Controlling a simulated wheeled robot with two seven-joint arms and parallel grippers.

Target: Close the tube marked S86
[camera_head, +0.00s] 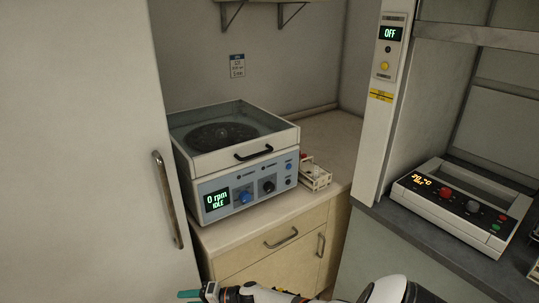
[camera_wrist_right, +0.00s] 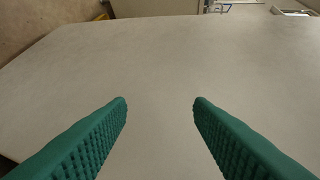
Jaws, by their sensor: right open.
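No tube marked S86 can be made out in either view. A small pale rack (camera_head: 317,180) stands on the counter just right of the centrifuge; what it holds is too small to read, though a reddish spot shows at its back. My right gripper (camera_wrist_right: 160,102) is open and empty, its two green ribbed fingers wide apart in front of a broad pale surface in the right wrist view. In the head view its green fingers (camera_head: 190,294) show at the bottom edge, well below and left of the rack. My left gripper is not in view.
The centrifuge (camera_head: 243,188) reads 0 rpm IDLE. A tall pale door (camera_head: 80,150) with a handle stands left. A fume hood panel (camera_head: 391,50) reads OFF; a device with knobs (camera_head: 455,205) sits inside. Bare counter (camera_head: 330,135) lies behind the rack.

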